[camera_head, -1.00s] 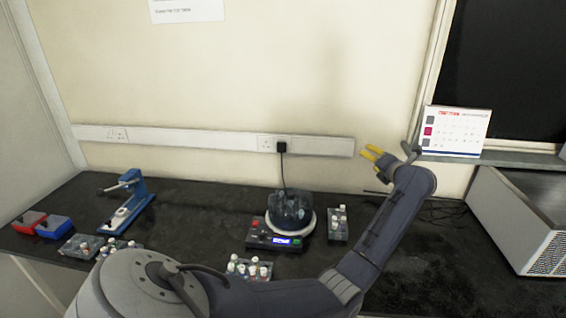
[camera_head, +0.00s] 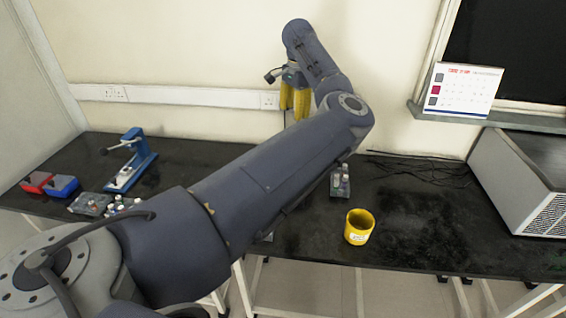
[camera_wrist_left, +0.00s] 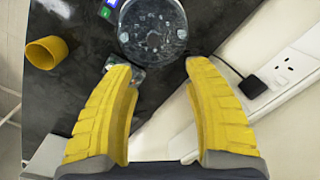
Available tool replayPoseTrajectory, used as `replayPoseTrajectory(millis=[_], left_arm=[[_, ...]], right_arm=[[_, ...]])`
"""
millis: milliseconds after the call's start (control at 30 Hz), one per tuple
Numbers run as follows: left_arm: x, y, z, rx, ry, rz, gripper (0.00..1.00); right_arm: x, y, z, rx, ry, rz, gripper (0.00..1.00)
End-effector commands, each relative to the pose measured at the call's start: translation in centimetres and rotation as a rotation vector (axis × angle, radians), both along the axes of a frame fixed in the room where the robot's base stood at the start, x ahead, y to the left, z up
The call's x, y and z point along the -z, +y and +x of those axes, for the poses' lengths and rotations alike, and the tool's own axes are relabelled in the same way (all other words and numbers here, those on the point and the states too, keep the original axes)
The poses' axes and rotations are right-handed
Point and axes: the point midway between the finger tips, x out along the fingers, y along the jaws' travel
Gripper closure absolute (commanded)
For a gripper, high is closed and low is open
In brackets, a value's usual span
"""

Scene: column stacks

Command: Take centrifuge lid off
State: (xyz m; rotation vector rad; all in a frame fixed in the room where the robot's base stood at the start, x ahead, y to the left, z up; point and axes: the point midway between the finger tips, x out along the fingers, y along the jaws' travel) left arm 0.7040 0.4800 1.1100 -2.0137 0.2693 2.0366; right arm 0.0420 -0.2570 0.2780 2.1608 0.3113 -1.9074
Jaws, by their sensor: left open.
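The centrifuge is hidden behind my left arm in the head view. In the left wrist view the centrifuge lid (camera_wrist_left: 153,28), round, dark and translucent, shows at the top centre, cut by the frame edge. My left gripper (camera_head: 296,100) has yellow fingers that point down in front of the wall. In the left wrist view its fingers (camera_wrist_left: 158,70) are wide apart, with nothing between the tips. The lid lies beyond the fingertips, apart from them as far as I can see. My right gripper is not in view.
A yellow cup (camera_head: 359,226) stands near the table's front edge. A small tube rack (camera_head: 340,182) is right of my arm. A blue press-like tool (camera_head: 131,160) and red and blue boxes (camera_head: 50,184) are at left. A black plug (camera_wrist_left: 252,86) sits in the wall socket strip.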

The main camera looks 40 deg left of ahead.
Motion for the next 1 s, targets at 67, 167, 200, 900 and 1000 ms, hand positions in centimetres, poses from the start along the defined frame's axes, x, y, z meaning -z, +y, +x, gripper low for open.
replayPoseTrajectory(millis=[67,167,200,900,1000], left_arm=[[-0.2,-0.8,0.2,-0.039,-0.004,-0.034,0.49],[0.1,-1.3,0.3,-0.066,-0.003,-0.056,0.49],[0.5,-1.4,0.3,-0.070,-0.003,-0.059,0.49],[11.2,-1.3,0.2,-0.070,-0.003,-0.057,0.49],[11.7,-1.3,0.2,-0.071,-0.004,-0.057,0.49]], right_arm=[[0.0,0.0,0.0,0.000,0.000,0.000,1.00],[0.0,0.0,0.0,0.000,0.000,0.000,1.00],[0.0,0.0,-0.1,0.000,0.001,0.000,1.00],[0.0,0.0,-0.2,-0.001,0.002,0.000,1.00],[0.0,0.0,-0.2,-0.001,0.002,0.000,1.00]])
